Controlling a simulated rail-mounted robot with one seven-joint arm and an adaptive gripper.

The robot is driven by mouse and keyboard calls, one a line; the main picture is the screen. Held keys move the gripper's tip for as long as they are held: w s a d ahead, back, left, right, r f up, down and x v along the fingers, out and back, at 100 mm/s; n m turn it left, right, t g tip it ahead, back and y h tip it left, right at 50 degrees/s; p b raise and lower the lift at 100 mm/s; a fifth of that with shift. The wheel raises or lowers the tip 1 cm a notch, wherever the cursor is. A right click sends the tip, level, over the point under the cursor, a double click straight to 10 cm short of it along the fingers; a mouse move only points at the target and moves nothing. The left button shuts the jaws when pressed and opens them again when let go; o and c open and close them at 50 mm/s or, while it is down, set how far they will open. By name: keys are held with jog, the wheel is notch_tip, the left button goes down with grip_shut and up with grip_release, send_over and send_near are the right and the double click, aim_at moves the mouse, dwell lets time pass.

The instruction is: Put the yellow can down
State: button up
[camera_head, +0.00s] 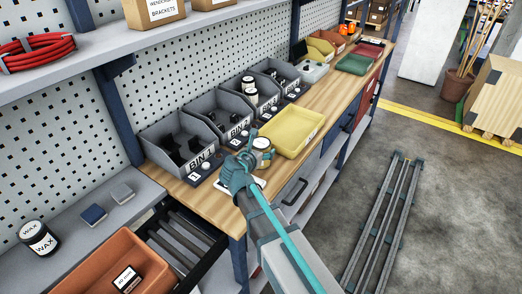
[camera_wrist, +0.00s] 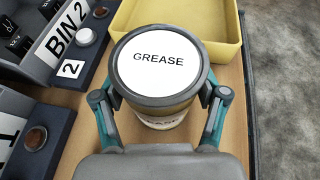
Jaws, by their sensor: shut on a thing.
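The grease can (camera_wrist: 160,62) has a white lid marked GREASE, a dark rim and a yellowish body with a label. My gripper (camera_wrist: 160,100) is shut on its sides, one finger on each side. The can is upright over the wooden bench top (camera_wrist: 106,137); I cannot tell whether its base touches the wood. In the head view the can (camera_head: 262,144) shows just beyond my gripper (camera_head: 250,158), in front of the bins and near the yellow tray (camera_head: 318,127). The can's lower part is mostly hidden there.
Grey bins with dark parts and round jars, BIN 1 (camera_head: 201,161) among them, line the bench's back. Button panels stand before them. Bare wood (camera_head: 337,95) runs along the bench front. An open drawer (camera_head: 178,246) is lower left.

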jog(key=shift+f, duration=0.15)
jog(key=o, duration=1.5)
jog(key=shift+o, duration=0.2)
jog(key=shift+r, duration=0.2)
jog(key=b+v, duration=0.2)
jog(key=v, duration=0.9)
jog(key=shift+s+a, duration=0.1)
jog(key=shift+s, duration=0.05)
jog(key=shift+s+a+r, duration=0.1)
jog(key=shift+s+r, duration=0.15)
jog(key=shift+s, duration=0.05)
